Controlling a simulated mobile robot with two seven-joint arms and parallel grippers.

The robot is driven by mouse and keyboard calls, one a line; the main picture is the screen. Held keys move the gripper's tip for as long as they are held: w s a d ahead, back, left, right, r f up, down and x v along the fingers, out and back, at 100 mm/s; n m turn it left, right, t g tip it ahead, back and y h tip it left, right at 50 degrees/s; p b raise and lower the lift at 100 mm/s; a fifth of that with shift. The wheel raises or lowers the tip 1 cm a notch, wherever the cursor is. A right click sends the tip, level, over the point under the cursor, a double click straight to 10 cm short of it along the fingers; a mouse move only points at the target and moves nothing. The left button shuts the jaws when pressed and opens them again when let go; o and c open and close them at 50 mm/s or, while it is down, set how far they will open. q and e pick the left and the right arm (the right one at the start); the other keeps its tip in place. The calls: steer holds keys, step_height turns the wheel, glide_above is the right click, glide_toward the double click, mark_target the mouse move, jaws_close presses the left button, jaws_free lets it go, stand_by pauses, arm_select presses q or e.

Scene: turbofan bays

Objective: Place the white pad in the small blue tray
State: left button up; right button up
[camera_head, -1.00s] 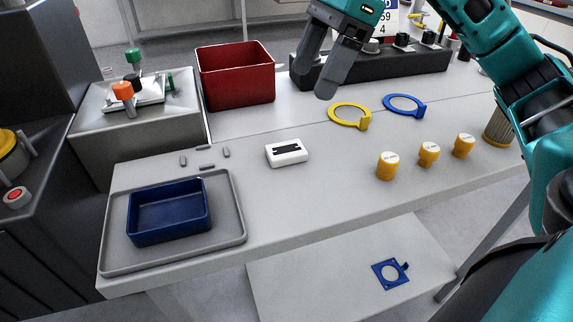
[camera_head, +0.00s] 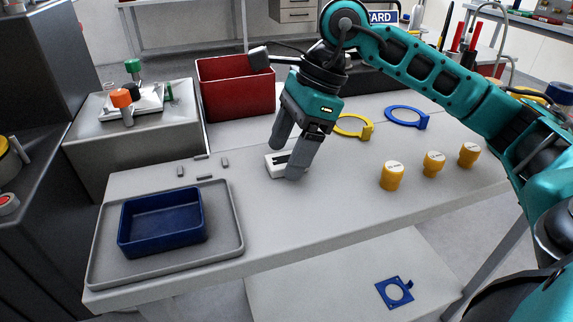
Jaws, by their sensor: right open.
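The white pad (camera_head: 274,168) is a small white block with a dark strip on top, lying on the grey table. My right gripper (camera_head: 286,160) is open, pointing down with its two dark fingers at the pad. The fingers hide part of the pad, and I cannot tell whether they touch it. The small blue tray (camera_head: 161,242) sits empty on a grey shallow tray (camera_head: 228,245) at the table's left end. My left gripper is not in view.
A red bin (camera_head: 237,97) stands behind. Yellow (camera_head: 366,131) and blue (camera_head: 425,122) rings lie right of the pad. Small grey pieces (camera_head: 205,177) lie between the pad and the grey tray.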

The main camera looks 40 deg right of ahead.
steer(key=shift+a+f, duration=0.15)
steer(key=shift+f, duration=0.15)
steer(key=c, duration=1.2)
steer(key=shift+r, duration=0.15)
step_height(320, 180, up, 12)
steer(key=p, duration=0.3)
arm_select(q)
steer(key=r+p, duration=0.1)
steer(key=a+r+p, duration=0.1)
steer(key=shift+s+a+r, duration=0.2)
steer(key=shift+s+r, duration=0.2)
arm_select(e)
step_height(320, 180, up, 8)
glide_above(287, 158)
